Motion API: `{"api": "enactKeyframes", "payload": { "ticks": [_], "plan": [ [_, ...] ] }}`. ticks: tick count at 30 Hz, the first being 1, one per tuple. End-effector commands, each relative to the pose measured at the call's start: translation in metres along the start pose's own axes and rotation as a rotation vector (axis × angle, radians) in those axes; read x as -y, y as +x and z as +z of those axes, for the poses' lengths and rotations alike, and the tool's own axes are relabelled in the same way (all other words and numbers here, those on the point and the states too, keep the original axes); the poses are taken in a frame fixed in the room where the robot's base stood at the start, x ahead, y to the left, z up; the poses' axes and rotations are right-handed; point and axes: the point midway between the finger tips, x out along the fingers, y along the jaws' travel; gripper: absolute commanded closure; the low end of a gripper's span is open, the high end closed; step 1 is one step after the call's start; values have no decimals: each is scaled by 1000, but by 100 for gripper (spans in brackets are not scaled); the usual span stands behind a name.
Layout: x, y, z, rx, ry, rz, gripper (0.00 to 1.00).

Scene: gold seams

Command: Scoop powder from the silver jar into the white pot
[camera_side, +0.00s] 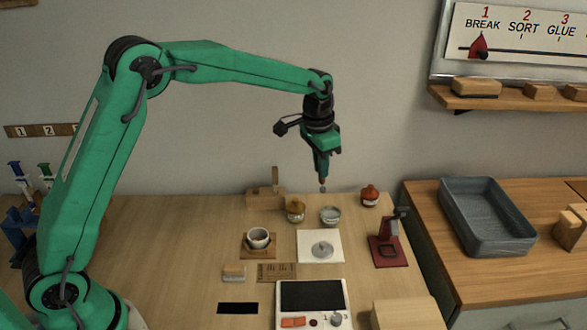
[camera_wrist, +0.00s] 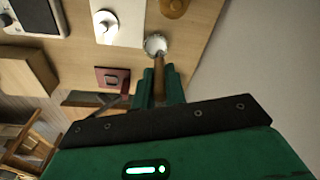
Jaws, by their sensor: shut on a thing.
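My gripper (camera_side: 322,172) points down above the silver jar (camera_side: 330,215) and is shut on a small scoop (camera_side: 323,188). In the wrist view the scoop's brown handle (camera_wrist: 158,68) sits between the fingers, and its end overlaps the silver jar (camera_wrist: 154,42). In the side view the scoop tip is clear of the jar, above it. The jar stands open on the table; I cannot make out its powder. Its apparent silver lid (camera_side: 322,250) lies on white paper (camera_side: 305,258). The white pot (camera_side: 258,236), with something brown inside, stands on a wooden board (camera_side: 246,252) to the left.
A gold jar (camera_side: 295,211) stands left of the silver jar and a red jar (camera_side: 369,195) to its right. A red stand (camera_side: 388,250) is at the right. A wooden block stand (camera_side: 265,197) is behind. A white device (camera_side: 312,315) is at the front.

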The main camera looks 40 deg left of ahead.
Motion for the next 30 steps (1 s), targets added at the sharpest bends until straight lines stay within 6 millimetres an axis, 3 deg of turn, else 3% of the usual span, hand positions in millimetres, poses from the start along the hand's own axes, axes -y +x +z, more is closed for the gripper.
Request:
{"api": "enactKeyframes", "payload": {
  "ticks": [7, 20, 30],
  "plan": [
    [-9, 6, -20, -23, 0, -3, 100],
    [-9, 11, -19, -23, 0, -3, 100],
    [-10, 29, -17, -23, 0, -3, 100]
  ]
}}
